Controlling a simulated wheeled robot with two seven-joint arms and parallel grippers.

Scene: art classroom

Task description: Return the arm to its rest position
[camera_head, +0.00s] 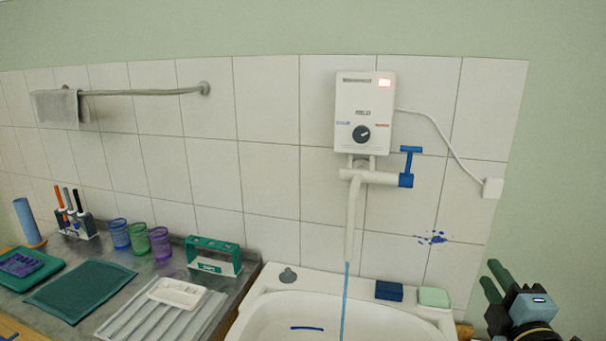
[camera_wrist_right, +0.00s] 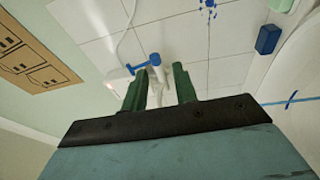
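My right gripper (camera_head: 494,276) is at the lower right in the head view, right of the sink and apart from it. In the right wrist view its two green fingers (camera_wrist_right: 160,88) stand apart with nothing held between them. The blue tap handle (camera_head: 409,165) is on the wall pipe under the white water heater, up and left of the gripper. The handle (camera_wrist_right: 146,64) also shows beyond the fingertips in the wrist view. A thin blue stream (camera_head: 345,300) runs from the spout (camera_head: 352,220) into the white sink (camera_head: 262,315). My left gripper is out of view.
The heater (camera_head: 364,115) has a lit red display. A dark blue sponge (camera_head: 389,291) and a pale green soap bar (camera_head: 433,297) lie on the sink's back rim. Jars, a teal rack (camera_head: 213,256) and trays fill the counter at left. A towel rail (camera_head: 140,92) is above.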

